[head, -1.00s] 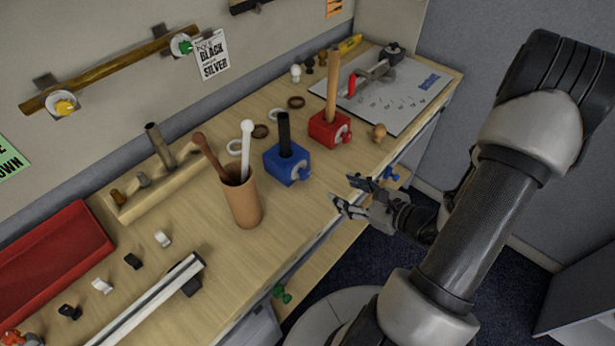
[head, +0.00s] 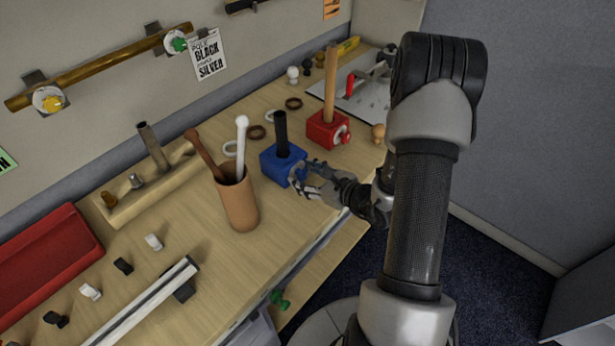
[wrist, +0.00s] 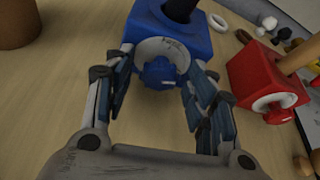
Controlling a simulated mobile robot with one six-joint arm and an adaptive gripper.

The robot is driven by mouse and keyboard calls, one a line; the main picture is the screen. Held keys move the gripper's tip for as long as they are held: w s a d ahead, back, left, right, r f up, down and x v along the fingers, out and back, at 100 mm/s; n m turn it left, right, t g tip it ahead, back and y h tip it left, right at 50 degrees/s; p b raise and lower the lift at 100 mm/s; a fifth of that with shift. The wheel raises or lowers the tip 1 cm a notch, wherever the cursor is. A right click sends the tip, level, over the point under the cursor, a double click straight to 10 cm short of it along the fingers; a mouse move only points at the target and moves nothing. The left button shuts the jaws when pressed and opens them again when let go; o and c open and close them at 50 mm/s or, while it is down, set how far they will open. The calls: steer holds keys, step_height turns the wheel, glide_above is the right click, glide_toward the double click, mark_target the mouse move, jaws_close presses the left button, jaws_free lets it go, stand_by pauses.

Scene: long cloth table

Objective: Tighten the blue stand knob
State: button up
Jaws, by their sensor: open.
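The blue stand (head: 282,163) is a blue block on the wooden table with a dark upright rod (head: 281,134) in it. Its blue knob (wrist: 158,72) sits on the near face, in front of a pale marked dial (wrist: 163,50). In the head view the knob is mostly hidden by my gripper (head: 296,182). My gripper is at the stand's near face. In the wrist view its open fingers (wrist: 157,84) lie on either side of the knob, with gaps visible; I cannot tell whether they touch it.
The red stand (head: 325,130) with a wooden rod is close on the right. A brown cup (head: 238,205) holding two rods stands to the left. Pale and brown rings (head: 257,132) lie behind the blue stand. A green knob (head: 279,299) is on the table's front.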

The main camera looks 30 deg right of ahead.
steer(key=shift+c, duration=0.3)
steer(key=c, duration=1)
steer(key=shift+d+r+m+y+p, duration=0.15)
steer(key=shift+m+y+p, duration=0.45)
steer(key=shift+m+p, duration=0.5)
steer(key=shift+d+m+g+y+p, duration=0.1)
steer(key=shift+m+g+y+p, duration=0.3)
steer(key=shift+m+y+p, duration=0.45)
steer(key=o, duration=1.1)
steer(key=shift+c, duration=0.2)
